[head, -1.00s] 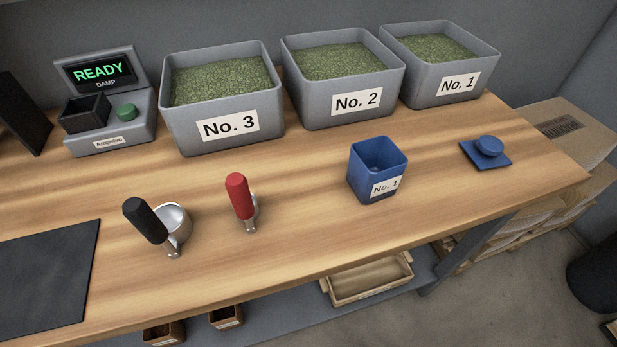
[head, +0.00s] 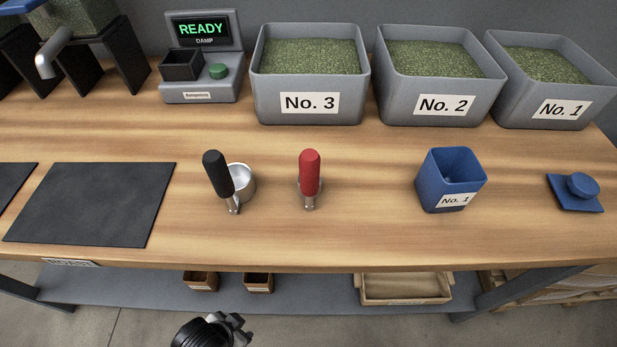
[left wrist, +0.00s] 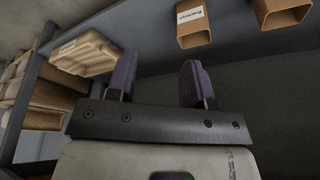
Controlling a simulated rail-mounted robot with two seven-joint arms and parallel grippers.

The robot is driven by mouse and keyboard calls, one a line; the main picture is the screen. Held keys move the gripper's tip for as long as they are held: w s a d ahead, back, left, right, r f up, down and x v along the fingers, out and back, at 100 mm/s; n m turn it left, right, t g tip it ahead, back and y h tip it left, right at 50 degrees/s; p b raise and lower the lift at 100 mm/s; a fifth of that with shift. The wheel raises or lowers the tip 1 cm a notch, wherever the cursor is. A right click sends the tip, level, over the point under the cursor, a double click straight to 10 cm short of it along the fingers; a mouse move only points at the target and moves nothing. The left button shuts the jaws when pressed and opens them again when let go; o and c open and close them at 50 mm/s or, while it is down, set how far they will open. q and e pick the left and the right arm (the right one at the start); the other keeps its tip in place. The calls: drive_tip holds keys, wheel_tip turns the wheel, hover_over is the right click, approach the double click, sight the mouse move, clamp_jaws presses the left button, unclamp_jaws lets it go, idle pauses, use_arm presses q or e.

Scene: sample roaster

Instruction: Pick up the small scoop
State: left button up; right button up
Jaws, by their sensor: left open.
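Two scoops stand on the wooden bench in the head view. The one with the red handle (head: 309,174) looks the smaller; its metal cup is mostly hidden behind the handle. The other has a black handle (head: 216,172) and a wider metal cup (head: 241,182), to the left of the red one. My left gripper (head: 228,326) is at the bottom edge of the head view, in front of the bench and apart from both scoops. In the left wrist view its two purple-padded fingers (left wrist: 157,82) are spread with nothing between them. My right gripper is not in view.
Grey bins No. 3 (head: 310,110), No. 2 (head: 440,108) and No. 1 (head: 550,112) line the back. A blue cup (head: 445,185) and a blue lid (head: 575,190) stand right of the scoops. A dark mat (head: 90,205) lies left. The shelf below (head: 320,290) holds small boxes.

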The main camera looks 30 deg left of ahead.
use_arm(q)
drive_tip(key=shift+o, duration=0.9)
